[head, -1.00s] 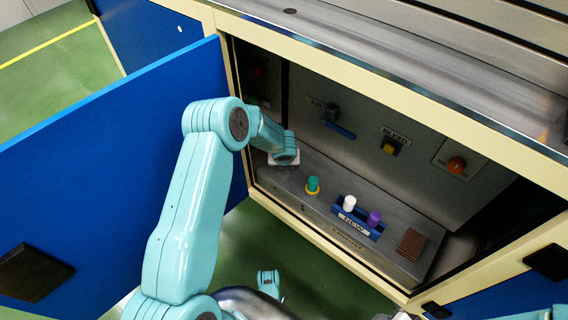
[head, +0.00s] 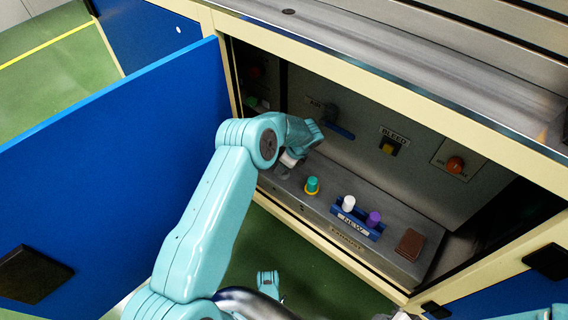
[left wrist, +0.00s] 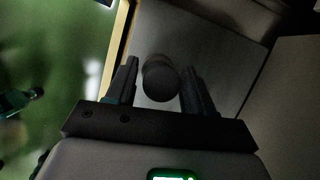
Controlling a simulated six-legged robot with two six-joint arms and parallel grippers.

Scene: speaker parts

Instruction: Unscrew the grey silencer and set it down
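A dark grey, round-ended cylinder, seemingly the grey silencer (left wrist: 159,79), stands out from a grey metal surface in the left wrist view. My left gripper (left wrist: 160,84) has its two dark fingers apart, one on each side of it. A narrow gap shows at the left finger; at the right finger I cannot tell whether it touches. In the head view my left arm reaches into the open cabinet, its wrist low over the left end of the grey manifold block (head: 388,250). The silencer and fingertips are hidden there.
On the block are a green plug with a yellow base (head: 312,186), a blue NEW rack (head: 352,224) with white and purple plugs, and a brown pad (head: 410,243). The AIR handle (head: 340,131) and BLEED knob (head: 388,148) are behind. The blue door (head: 110,170) stands open left.

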